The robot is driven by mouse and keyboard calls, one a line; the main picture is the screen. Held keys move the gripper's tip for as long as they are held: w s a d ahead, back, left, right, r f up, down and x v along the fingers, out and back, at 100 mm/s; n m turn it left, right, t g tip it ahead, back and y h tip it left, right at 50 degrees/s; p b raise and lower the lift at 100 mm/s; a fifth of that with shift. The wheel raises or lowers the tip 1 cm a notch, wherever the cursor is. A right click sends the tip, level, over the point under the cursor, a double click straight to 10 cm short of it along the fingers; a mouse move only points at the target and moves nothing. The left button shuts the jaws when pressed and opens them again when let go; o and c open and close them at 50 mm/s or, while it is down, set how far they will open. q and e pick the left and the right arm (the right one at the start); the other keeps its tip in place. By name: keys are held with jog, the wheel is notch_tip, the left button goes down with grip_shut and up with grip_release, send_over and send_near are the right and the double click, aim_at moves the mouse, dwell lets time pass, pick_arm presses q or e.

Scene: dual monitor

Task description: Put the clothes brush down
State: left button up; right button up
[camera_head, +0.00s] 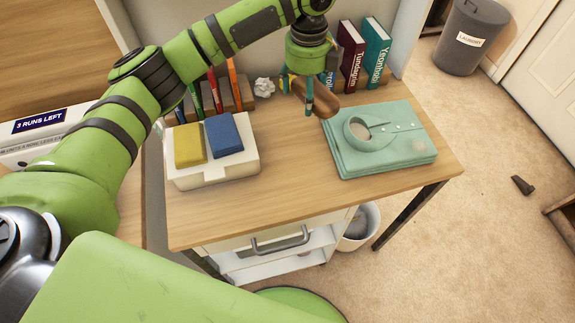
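The clothes brush (326,103) shows as a brown, rounded wooden piece at the back middle of the desk. My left gripper (309,95) reaches down from above, with its teal fingers around the brush's left end. It appears shut on the brush, though the fingers partly hide it. The brush is tilted and just left of the folded teal shirt (390,150). I cannot tell whether it touches the desk (290,185). My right gripper is not in view.
A white box (215,174) with a yellow and a blue sponge stands on the left. Several books (375,52), crumpled paper (264,87) and a pen rack line the back. The desk's middle and front are clear. A bin (470,38) stands on the carpet.

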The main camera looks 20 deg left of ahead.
pick_arm(q)
jog(key=m, duration=0.1)
jog(key=w+m, duration=0.1)
jog(key=m, duration=0.1)
jog(key=shift+w+d, duration=0.1)
jog(key=shift+d, duration=0.25)
jog(key=shift+f+m, duration=0.15)
jog(key=shift+m, duration=0.25)
jog(key=p, duration=0.2)
send_over(281, 163)
notch_tip(281, 163, down, 7)
jog(key=shift+r, duration=0.2)
jog(key=shift+f, duration=2.1)
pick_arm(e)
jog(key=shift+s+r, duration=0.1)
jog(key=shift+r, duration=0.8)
pick_arm(q)
jog(key=o, duration=0.6)
jog(key=shift+f, duration=0.15)
jog(key=o, duration=0.4)
